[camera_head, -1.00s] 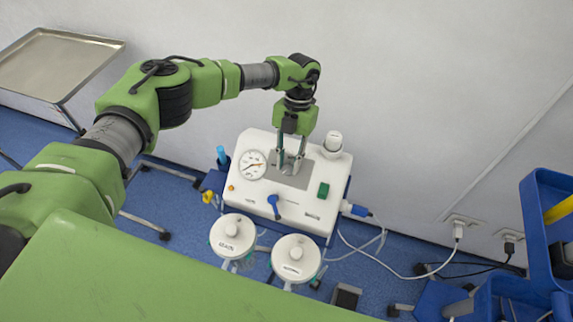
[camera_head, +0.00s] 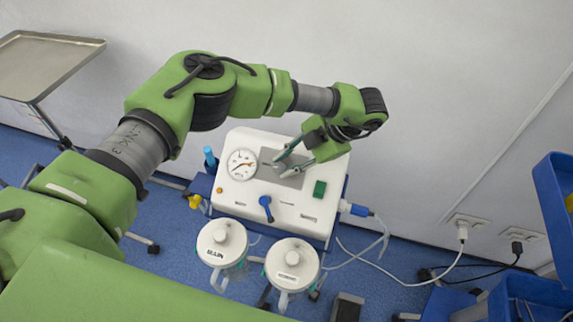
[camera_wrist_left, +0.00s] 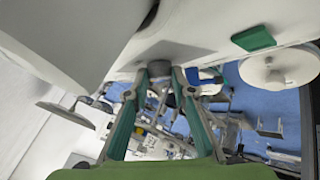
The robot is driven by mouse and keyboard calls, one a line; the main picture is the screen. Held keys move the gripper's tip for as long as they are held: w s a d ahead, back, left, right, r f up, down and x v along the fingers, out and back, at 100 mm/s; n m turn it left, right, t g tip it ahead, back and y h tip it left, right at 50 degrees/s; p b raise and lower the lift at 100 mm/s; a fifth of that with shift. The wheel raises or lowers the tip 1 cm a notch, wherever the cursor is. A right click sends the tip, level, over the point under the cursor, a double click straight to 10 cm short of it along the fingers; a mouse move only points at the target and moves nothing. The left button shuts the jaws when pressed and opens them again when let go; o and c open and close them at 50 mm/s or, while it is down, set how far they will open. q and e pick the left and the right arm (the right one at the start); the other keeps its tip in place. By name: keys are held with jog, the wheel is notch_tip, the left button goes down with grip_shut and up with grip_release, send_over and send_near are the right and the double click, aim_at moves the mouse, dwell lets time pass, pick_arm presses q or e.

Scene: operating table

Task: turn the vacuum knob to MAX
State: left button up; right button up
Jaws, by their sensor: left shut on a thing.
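The white vacuum unit (camera_head: 240,200) stands against the wall with a round gauge (camera_head: 241,164) on its top left. My left gripper (camera_head: 281,167) comes in tilted from the right, its fingertips at the grey panel beside the gauge. In the left wrist view a grey round knob (camera_wrist_left: 160,67) sits between the fingertips, and the fingers are shut on it. Any MAX marking is too small to read. My right gripper is not in view.
A blue lever (camera_head: 265,203) and a green switch (camera_head: 319,188) are on the unit's top. Two lidded canisters (camera_head: 222,238) (camera_head: 291,262) stand in front. A hose and cable (camera_head: 400,278) run right. A metal tray (camera_head: 45,60) is at the left, blue shelving (camera_head: 555,200) at the right.

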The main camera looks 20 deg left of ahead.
pick_arm(q)
jog(key=shift+s+f+m+t+y+b, duration=0.3)
jog(key=shift+m+y, duration=0.1)
jog(key=shift+m, duration=0.1)
jog(key=o, duration=1.1)
jog(key=shift+a, duration=0.1)
jog(key=shift+c, duration=0.2)
jog(key=shift+o, duration=0.3)
jog(key=shift+a+r, duration=0.1)
jog(key=shift+a, duration=0.05)
jog(key=shift+w, duration=0.1)
jog(key=shift+d+r, duration=0.25)
jog(key=shift+d, duration=0.1)
jog(key=v, duration=1.1)
jog(key=shift+r, duration=0.15)
